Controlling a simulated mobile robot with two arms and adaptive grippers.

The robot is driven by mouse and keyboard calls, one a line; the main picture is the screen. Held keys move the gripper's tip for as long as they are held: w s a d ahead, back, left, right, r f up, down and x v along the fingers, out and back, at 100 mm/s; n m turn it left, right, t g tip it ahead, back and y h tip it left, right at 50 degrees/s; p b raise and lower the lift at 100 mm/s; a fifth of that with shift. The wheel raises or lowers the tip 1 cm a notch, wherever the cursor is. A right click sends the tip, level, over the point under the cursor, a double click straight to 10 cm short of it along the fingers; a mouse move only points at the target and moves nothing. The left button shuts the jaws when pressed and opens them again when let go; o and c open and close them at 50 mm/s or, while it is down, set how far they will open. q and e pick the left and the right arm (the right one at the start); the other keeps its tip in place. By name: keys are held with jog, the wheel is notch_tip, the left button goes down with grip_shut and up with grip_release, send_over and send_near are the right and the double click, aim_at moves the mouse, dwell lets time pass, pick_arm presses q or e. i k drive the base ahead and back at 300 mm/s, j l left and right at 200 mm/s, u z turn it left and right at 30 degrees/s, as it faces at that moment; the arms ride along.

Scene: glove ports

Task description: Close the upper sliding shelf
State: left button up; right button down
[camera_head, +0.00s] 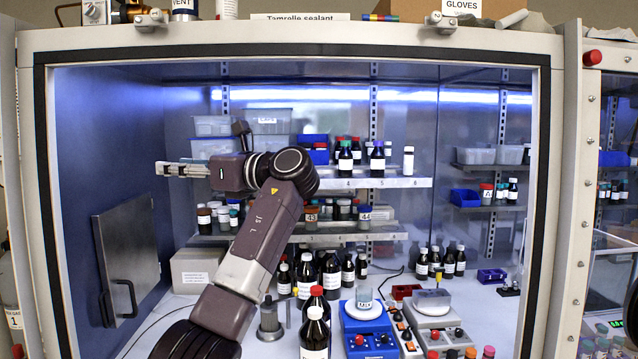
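The upper shelf (400,183) in the cabinet has a pale front edge marked with numbers and carries several dark bottles (345,160). Its front edge seems to stand forward of the back wall; how far is hard to tell. A lower shelf (372,236) with more bottles and jars is under it. My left gripper (168,169) is inside the cabinet, left of the upper shelf and apart from it, pointing left. Its fingers are seen edge-on, so their opening is unclear. My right gripper is not in view.
Clear and blue bins (270,121) stand behind my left wrist. Brown bottles (331,275), a blue stirrer (368,330) and a grey one (432,312) crowd the cabinet floor. A metal door (128,265) is on the left wall. Free space lies left of my gripper.

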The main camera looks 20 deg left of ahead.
aim_at(331, 185)
jog(key=i+j, duration=1.15)
